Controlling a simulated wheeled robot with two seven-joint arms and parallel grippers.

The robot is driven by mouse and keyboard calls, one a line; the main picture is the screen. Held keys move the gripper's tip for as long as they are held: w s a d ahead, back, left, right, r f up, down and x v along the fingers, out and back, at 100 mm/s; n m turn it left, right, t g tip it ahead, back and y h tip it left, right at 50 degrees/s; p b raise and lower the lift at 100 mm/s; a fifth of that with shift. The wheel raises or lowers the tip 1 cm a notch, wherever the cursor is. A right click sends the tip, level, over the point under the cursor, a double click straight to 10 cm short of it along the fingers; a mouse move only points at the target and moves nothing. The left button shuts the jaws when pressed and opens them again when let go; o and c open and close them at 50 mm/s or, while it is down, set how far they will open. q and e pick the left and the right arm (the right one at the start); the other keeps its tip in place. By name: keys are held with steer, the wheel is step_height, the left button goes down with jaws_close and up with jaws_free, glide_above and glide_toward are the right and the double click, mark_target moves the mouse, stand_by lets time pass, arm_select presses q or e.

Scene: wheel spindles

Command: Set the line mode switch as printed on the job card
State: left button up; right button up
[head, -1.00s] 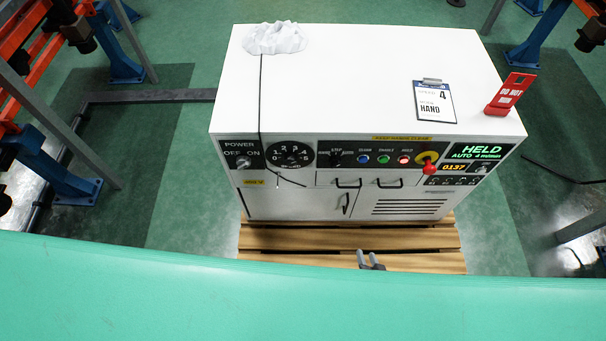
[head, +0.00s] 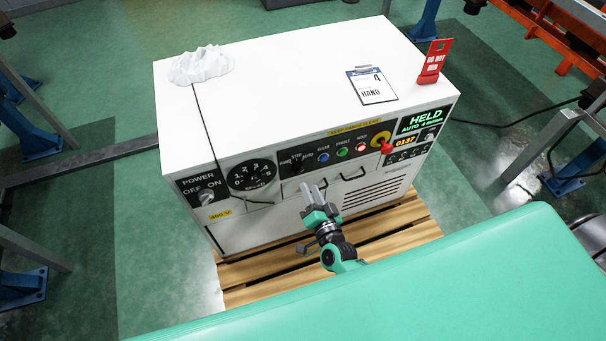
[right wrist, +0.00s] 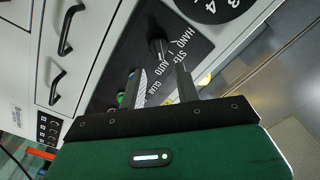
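The line mode switch is a black knob (head: 297,166) on the dark front panel, with HAND, STEP and AUTO printed around it. It shows larger in the right wrist view (right wrist: 160,50); I cannot tell surely which word it points to. The job card (head: 372,88) lies on a clipboard on the white cabinet top and reads 4 and HAND. The screen (head: 423,120) reads HELD and AUTO. My right gripper (head: 313,186) is open and empty, just below and in front of the switch, apart from it. In the wrist view its fingers (right wrist: 160,75) stand apart, short of the knob. My left gripper is not in view.
Blue, green and red buttons (head: 342,151) and a red-and-yellow switch (head: 384,145) are right of the knob. A numbered dial (head: 252,175) and power switch (head: 206,196) are left. A cord hangs over the front. Drawer handles (head: 352,173) protrude below. A red sign (head: 433,62) stands on top.

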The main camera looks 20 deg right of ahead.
mark_target(302, 171)
steer(key=shift+w, duration=3.15)
jaws_close()
